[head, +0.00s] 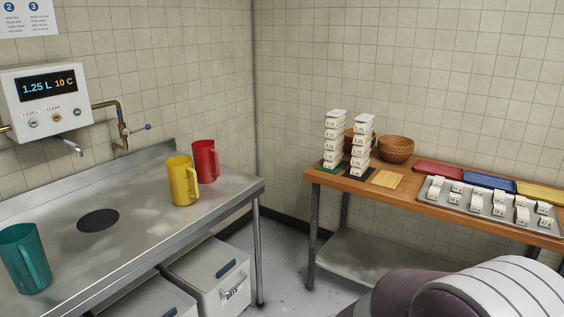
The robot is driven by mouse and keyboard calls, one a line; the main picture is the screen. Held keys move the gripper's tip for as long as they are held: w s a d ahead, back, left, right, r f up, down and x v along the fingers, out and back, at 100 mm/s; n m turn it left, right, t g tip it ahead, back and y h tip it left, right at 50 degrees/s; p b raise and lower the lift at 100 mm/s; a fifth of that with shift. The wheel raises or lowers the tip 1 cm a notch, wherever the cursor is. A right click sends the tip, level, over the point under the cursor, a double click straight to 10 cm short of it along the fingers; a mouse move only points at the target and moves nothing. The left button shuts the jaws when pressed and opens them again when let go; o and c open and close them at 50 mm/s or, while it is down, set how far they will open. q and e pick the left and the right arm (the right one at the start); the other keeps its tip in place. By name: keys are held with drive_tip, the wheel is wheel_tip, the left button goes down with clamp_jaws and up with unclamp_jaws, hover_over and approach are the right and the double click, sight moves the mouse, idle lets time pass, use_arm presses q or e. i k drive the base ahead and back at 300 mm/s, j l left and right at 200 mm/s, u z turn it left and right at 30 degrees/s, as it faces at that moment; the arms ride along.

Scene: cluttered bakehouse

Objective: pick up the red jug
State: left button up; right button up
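The red jug (205,161) stands upright on the steel counter (139,223), near its back right corner. Its handle faces right. The yellow jug (182,180) stands just in front of it and to its left, covering part of its lower left side. Neither of my grippers is in view. A grey and white rounded part at the bottom right looks like part of my own arm, but no fingers show.
A teal jug (25,258) stands at the counter's front left. A water dispenser (46,100) hangs above. Lidded bins (208,272) sit underneath. A wooden table (420,202) at right holds stacked tubs, bowls (396,149) and a tray of labelled blocks. Floor shows between counter and table.

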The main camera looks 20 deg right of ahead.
sight(204, 153)
drive_tip(key=i+z, duration=0.4)
drive_tip(key=i, duration=0.45)
drive_tip(key=i+j+z, duration=0.15)
drive_tip(key=i+z, duration=0.25)
drive_tip(key=i, duration=0.45)
